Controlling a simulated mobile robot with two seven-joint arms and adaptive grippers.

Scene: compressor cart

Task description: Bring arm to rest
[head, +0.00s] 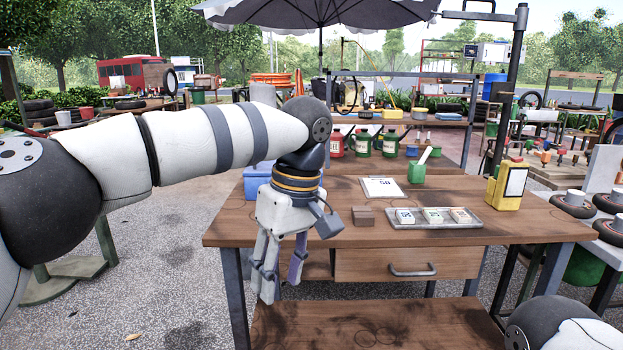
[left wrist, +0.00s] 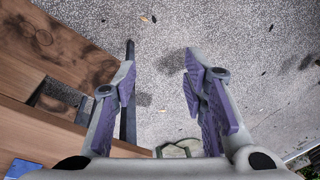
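My left arm reaches in from the left in the head view. Its left gripper (head: 281,268) hangs pointing down at the near left edge of the wooden workbench (head: 330,212). In the left wrist view the same gripper (left wrist: 160,68) is open, with gravel showing between its purple-padded fingers and nothing held. The bench edge shows to the left of the fingers. Part of my right arm shows at the lower right of the head view; its gripper is out of sight.
On the bench are a tray (head: 433,224) with white blocks, a brown block (head: 363,216), a paper sheet (head: 382,188), a green cup (head: 418,170) and a yellow holder (head: 507,185). A drawer (head: 408,263) is below. Open gravel (head: 165,290) lies left.

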